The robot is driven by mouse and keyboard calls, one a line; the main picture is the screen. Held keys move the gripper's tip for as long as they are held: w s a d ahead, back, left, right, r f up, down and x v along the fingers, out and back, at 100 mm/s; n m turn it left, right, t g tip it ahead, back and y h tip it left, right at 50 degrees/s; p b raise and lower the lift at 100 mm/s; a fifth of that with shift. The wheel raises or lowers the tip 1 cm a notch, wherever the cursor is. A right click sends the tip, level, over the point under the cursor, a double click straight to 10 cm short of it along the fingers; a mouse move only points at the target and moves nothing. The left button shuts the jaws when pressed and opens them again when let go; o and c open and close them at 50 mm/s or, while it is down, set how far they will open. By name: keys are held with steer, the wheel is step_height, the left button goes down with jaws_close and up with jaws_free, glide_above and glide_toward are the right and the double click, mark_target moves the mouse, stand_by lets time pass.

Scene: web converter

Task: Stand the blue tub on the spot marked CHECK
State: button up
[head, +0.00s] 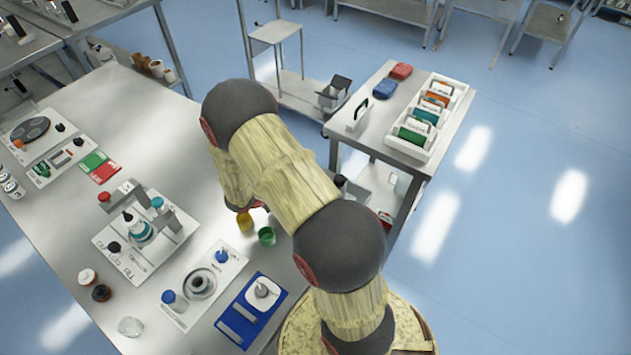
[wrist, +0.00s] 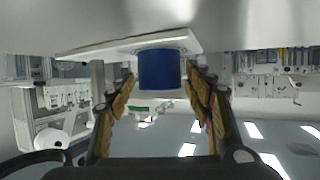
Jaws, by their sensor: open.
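The blue tub (wrist: 159,70) shows in the wrist view, which looks upside down. Its base meets a pale board (wrist: 85,50) on a light surface. My gripper (wrist: 160,84) is open, with one finger on each side of the tub and a visible gap to each. How deep the tub sits between the fingers I cannot tell. In the head view my arm hides the gripper, and I cannot pick out this tub for sure. No CHECK lettering is readable; small print on a white board (head: 184,316) is too small to read.
A device on a white plate (head: 108,236) stands to the left. A side table (head: 372,138) holds a white rack. The bench's upper middle is clear.

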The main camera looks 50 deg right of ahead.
steer(key=p+v, duration=0.3)
steer(key=v, duration=0.8)
steer(key=shift+a+r, duration=0.3)
steer(key=shift+w+a+r, duration=0.1)
steer(key=shift+w+a, duration=0.05)
steer(key=shift+w, duration=0.1)
steer(key=w+a+r+n+t+y, duration=0.2)
steer(key=w+a+r+n+t, duration=0.1)
steer(key=w+r+t, duration=0.5)
steer(key=w+a+r+n+t+y, duration=0.25)
steer(key=w+a+r, duration=0.2)
steer(key=w, duration=0.65)
steer(key=a+r+n+t+y, duration=0.5)
steer(key=a+r+n+y, duration=0.1)
steer(key=a+r, duration=0.6)
steer(key=s+a+r+n+g+y, duration=0.2)
steer(key=s+a+r+n+y, duration=0.35)
steer(key=s, duration=0.55)
steer(key=s+d+n+g+h, duration=0.1)
steer(key=s+n+g, duration=0.1)
steer(key=s, duration=0.8)
steer(key=s+d+f+n+g+h, duration=0.1)
steer(key=s+n+h, duration=0.1)
steer(key=s, duration=0.9)
steer(key=shift+d+f+n+g, duration=0.15)
steer(key=shift+d+n+g, duration=0.15)
steer(key=shift+g, duration=0.05)
